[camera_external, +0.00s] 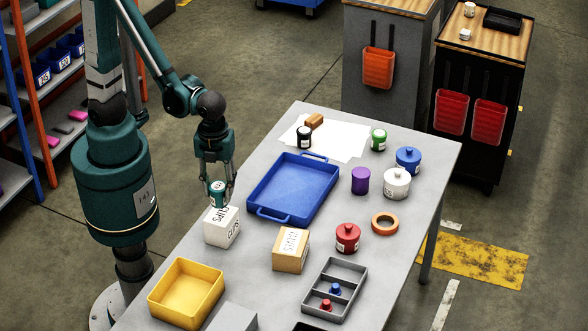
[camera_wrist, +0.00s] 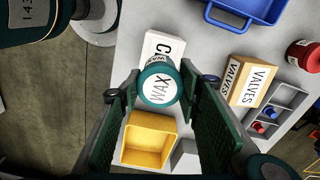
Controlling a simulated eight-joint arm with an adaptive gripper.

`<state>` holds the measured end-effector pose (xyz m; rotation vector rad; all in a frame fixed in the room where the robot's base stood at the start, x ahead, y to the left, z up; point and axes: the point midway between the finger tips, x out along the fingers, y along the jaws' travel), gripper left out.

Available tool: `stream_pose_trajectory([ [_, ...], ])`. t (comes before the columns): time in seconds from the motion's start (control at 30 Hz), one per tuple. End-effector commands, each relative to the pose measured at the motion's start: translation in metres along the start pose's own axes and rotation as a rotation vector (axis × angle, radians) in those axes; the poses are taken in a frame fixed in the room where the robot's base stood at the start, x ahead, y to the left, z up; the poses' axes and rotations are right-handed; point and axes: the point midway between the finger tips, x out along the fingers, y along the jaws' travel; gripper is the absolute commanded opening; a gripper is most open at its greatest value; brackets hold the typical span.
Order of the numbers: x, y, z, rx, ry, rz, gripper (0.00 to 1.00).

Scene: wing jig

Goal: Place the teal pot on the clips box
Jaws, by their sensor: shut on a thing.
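The teal pot (camera_external: 217,187) has a white label and hangs between the fingers of my gripper (camera_external: 217,182). My gripper is shut on the pot. The white clips box (camera_external: 222,229) stands on the table directly below the pot. It shows in the wrist view (camera_wrist: 160,45) partly hidden behind the pot. The pot is at or just above the box top; I cannot tell whether they touch.
A blue tray (camera_external: 262,214) lies to the right of the clips box. A yellow bin (camera_external: 186,293) and a valves box (camera_external: 291,250) stand nearer the front. A grey divided tray (camera_external: 335,290) and a red pot (camera_external: 347,238) are further right.

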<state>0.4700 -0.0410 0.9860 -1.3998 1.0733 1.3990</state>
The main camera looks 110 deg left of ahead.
Motion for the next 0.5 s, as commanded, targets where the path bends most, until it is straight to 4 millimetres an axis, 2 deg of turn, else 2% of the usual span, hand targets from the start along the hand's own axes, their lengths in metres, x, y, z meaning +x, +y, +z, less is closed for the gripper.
stream_pose_trajectory([
  [0.5,0.037,0.0,0.0,0.0,0.0,0.0,0.2],
])
